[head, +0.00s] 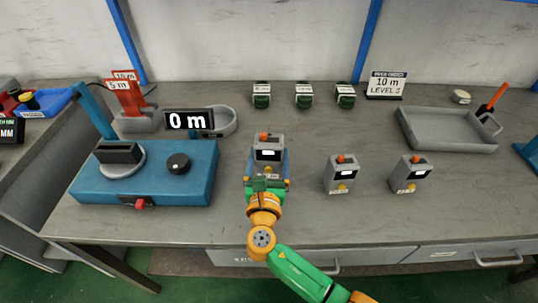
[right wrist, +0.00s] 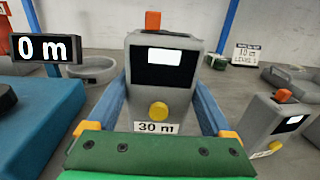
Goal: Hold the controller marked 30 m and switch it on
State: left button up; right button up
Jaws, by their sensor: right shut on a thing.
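The controller marked 30 m (right wrist: 157,70) is a grey box with an orange top piece, a lit white screen, and a round yellow button (right wrist: 159,111). It also shows in the head view (head: 268,155), upright at the middle of the bench. My right gripper (head: 267,183) is shut on it, with one blue finger along each side in the right wrist view (right wrist: 160,95). I cannot tell whether its base touches the bench. Two similar grey controllers stand to the right, one nearer (head: 340,174) and one farther (head: 408,174). My left gripper is not in view.
A blue machine (head: 195,185) with a black knob stands at left, with a display reading 0 m (head: 189,120) behind it. Several green-black pieces and a 10 m sign (head: 386,86) stand at the back. A grey tray (head: 445,145) lies at right. The front bench strip is clear.

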aim_at(269, 175)
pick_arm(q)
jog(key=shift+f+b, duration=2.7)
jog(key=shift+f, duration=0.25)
pick_arm(e)
jog(key=shift+f, duration=3.45)
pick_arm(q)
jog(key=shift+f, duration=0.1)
pick_arm(e)
jog(key=shift+f, duration=0.15)
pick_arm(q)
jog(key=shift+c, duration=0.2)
